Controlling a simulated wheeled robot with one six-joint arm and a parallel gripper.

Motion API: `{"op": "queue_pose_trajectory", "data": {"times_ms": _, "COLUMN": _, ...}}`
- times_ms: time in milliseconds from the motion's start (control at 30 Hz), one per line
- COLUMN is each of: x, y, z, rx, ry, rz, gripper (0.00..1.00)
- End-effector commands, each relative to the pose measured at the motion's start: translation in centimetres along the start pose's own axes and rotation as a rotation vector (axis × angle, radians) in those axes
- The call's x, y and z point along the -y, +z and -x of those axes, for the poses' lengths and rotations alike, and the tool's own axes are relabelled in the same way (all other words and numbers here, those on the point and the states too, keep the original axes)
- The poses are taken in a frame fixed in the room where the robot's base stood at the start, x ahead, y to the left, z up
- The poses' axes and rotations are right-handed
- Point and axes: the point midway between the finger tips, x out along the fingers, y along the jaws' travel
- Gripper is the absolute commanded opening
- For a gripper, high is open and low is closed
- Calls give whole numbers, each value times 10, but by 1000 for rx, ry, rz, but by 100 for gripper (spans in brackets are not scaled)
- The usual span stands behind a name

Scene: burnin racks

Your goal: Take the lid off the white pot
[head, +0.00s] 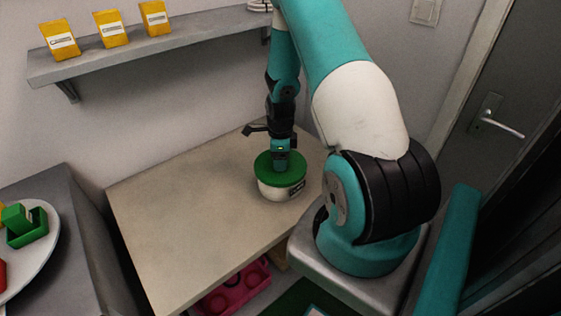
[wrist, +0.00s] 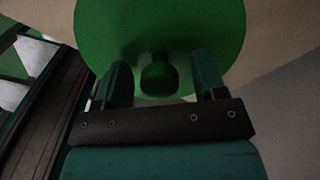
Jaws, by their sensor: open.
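The white pot (head: 272,191) stands upright on the beige table, near its right side. Its round green lid (head: 265,168) is seated on top. In the wrist view the lid (wrist: 150,30) fills the upper middle, with a dark green knob (wrist: 159,76) standing on it. My gripper (head: 281,164) is directly above the lid in the head view. In the wrist view my gripper (wrist: 159,78) is open, with one finger on each side of the knob and a gap to both. The pot body is hidden under the lid in the wrist view.
The table (head: 170,200) is bare to the left of the pot. A wall shelf (head: 180,40) with yellow packets (head: 110,28) is behind. A white plate (head: 45,245) with a green block sits on a grey cabinet at left. A pink object (head: 235,290) lies below the table.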

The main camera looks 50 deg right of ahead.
Motion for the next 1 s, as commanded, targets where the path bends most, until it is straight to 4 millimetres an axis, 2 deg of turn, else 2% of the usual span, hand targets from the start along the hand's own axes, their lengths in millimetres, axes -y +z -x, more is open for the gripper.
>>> {"op": "queue_pose_trajectory", "data": {"times_ms": 267, "x": 0, "y": 0, "z": -5, "rx": 0, "ry": -1, "rz": 0, "gripper": 65}}
{"op": "queue_pose_trajectory", "data": {"times_ms": 367, "x": 0, "y": 0, "z": -5, "rx": 0, "ry": -1, "rz": 1, "gripper": 46}}
{"op": "queue_pose_trajectory", "data": {"times_ms": 500, "x": 0, "y": 0, "z": -5, "rx": 0, "ry": -1, "rz": 1, "gripper": 14}}
{"op": "queue_pose_trajectory", "data": {"times_ms": 533, "x": 0, "y": 0, "z": -5, "rx": 0, "ry": -1, "rz": 1, "gripper": 11}}
{"op": "queue_pose_trajectory", "data": {"times_ms": 833, "x": 0, "y": 0, "z": -3, "rx": 0, "ry": -1, "rz": 1, "gripper": 11}}
{"op": "queue_pose_trajectory", "data": {"times_ms": 1000, "x": 1, "y": 1, "z": 8, "rx": 1, "ry": -4, "rz": 1, "gripper": 11}}
